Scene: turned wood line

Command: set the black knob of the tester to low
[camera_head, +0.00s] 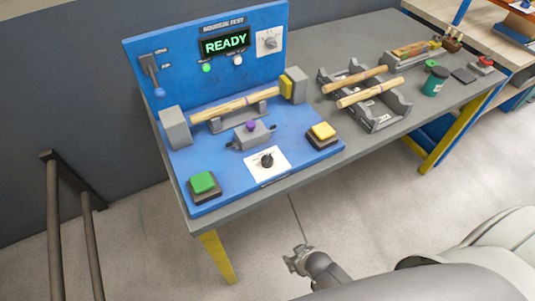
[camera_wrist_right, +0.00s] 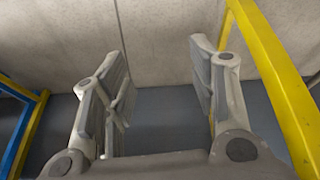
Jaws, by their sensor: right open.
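The blue tester (camera_head: 215,130) stands on the grey table, with a lit READY display (camera_head: 226,41). The black knob (camera_head: 267,160) sits on a white plate (camera_head: 257,172) at the tester's front edge. Its pointer and marks are too small to read. My right gripper (camera_head: 298,259) is below and in front of the table edge, apart from the knob. In the right wrist view the right gripper (camera_wrist_right: 160,75) is open with nothing between its fingers. My left gripper is not in view.
A green button (camera_head: 203,182) and a yellow button (camera_head: 323,131) flank the knob. A purple-topped grey block (camera_head: 251,133) is behind it. A wooden piece (camera_head: 235,106) lies between grey blocks. A rack (camera_head: 375,117) holds turned pieces at right. Yellow table legs (camera_head: 217,256) stand below.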

